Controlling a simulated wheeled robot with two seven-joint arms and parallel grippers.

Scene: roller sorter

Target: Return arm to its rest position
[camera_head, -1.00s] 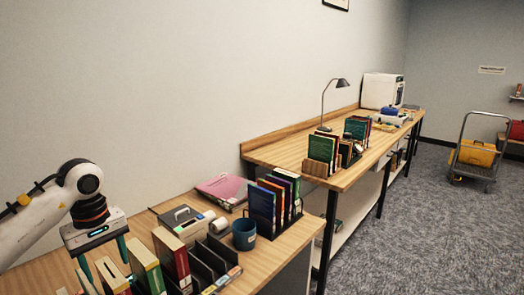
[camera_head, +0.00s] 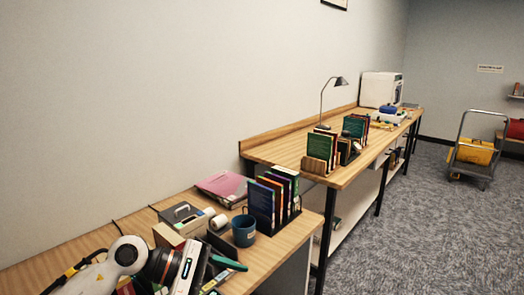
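My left arm comes in from the bottom left, low over the near desk. My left gripper (camera_head: 222,275) points right, beside the desk's book rack. One teal finger shows, set at the far end of the gripper body, so the gripper looks open; the other finger is hidden or out of frame. I see nothing held. The arm and gripper cover most of the near books and part of the dark rack. My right arm and gripper are not in view.
Close by on the near desk (camera_head: 268,262) are a blue mug (camera_head: 243,231), a rack of upright books (camera_head: 272,205), a tape roll (camera_head: 218,222), a grey box (camera_head: 182,214) and a pink folder (camera_head: 222,187). A longer bench (camera_head: 345,178) stands beyond.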

